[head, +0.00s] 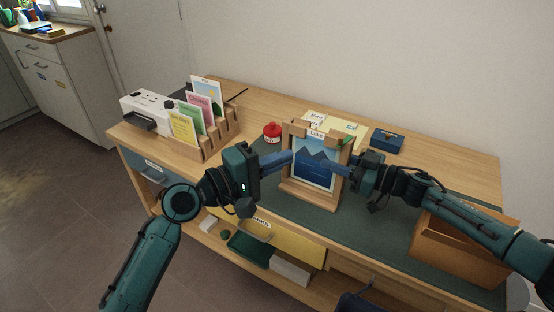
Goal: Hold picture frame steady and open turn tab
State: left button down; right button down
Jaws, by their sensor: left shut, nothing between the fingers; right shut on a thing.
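The picture frame (314,174) has a wooden border, a blue mountain picture and a small label on top. It stands upright on a wooden stand on the desk mat. My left gripper (290,158) is shut and empty, its fingertips at the frame's left side and overlapping it in the head view. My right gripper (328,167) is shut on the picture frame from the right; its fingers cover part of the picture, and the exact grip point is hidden. A turn tab cannot be clearly made out; a small green piece (345,142) shows at the frame's upper right.
A wooden sorter (215,143) with colored cards stands at left beside a white device (148,108).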

dwell(0.4)
jog(key=c, duration=1)
grip_release()
jog(key=shift+o, duration=0.2)
